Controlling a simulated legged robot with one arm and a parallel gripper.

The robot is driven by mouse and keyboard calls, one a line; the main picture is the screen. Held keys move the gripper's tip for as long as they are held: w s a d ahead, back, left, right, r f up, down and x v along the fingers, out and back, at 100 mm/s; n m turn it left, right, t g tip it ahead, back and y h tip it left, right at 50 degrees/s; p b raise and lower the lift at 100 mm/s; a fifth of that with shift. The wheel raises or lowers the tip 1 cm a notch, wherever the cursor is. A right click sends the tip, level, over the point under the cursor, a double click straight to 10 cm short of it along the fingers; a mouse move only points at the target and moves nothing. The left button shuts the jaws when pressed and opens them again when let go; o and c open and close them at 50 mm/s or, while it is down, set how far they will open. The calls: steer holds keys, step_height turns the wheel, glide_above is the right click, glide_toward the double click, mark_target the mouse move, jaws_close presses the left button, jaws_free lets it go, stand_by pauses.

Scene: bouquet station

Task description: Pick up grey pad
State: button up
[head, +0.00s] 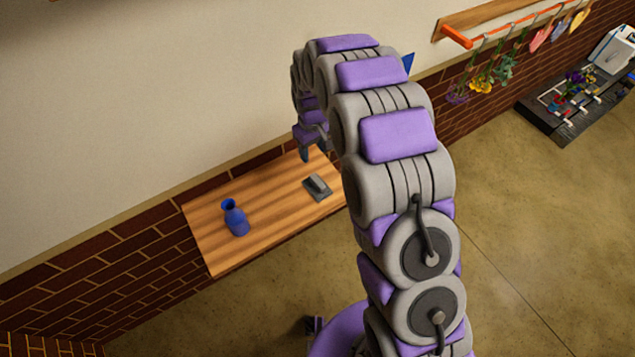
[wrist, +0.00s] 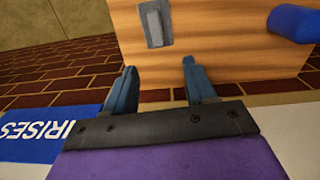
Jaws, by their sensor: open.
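The grey pad (head: 317,187) lies on the wooden table, towards its right end in the head view. It has a raised lighter block on a darker base. In the wrist view the grey pad (wrist: 155,24) is near the top, on the wooden surface, beyond and a little left of the fingertips. My gripper (wrist: 158,72) is open and empty, its two blue fingers apart with nothing between them. In the head view my gripper (head: 309,152) hangs near the table's back edge, beside the wall and apart from the pad. My arm hides part of the table's right end.
A blue vase (head: 235,218) stands left of the pad on the wooden table (head: 275,220); it also shows in the wrist view (wrist: 292,22). A brick-and-plaster wall (head: 150,110) runs behind. A blue sign reading IRISES (wrist: 35,133) shows below my fingers. Hanging flowers (head: 485,78) are at upper right.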

steer(key=b, duration=0.1)
glide_above(318, 180)
steer(key=d, duration=0.1)
step_height(318, 180, down, 10)
steer(key=shift+s+d+r, duration=0.15)
steer(key=shift+r, duration=0.1)
steer(key=a+f, duration=0.2)
steer(key=shift+a+f+b, duration=0.15)
steer(key=shift+f+b, duration=0.15)
steer(key=shift+f, duration=0.1)
steer(key=f, duration=0.3)
steer(key=shift+d+f+b, duration=0.3)
steer(key=shift+b, duration=0.05)
steer(key=shift+d+f, duration=0.25)
steer(key=shift+d, duration=0.15)
steer(key=shift+a, duration=0.7)
steer(key=c, duration=0.5)
steer(key=shift+d, duration=0.2)
steer(key=c, duration=0.3)
steer(key=shift+d, duration=0.4)
jaws_close()
steer(key=shift+a+r, duration=0.1)
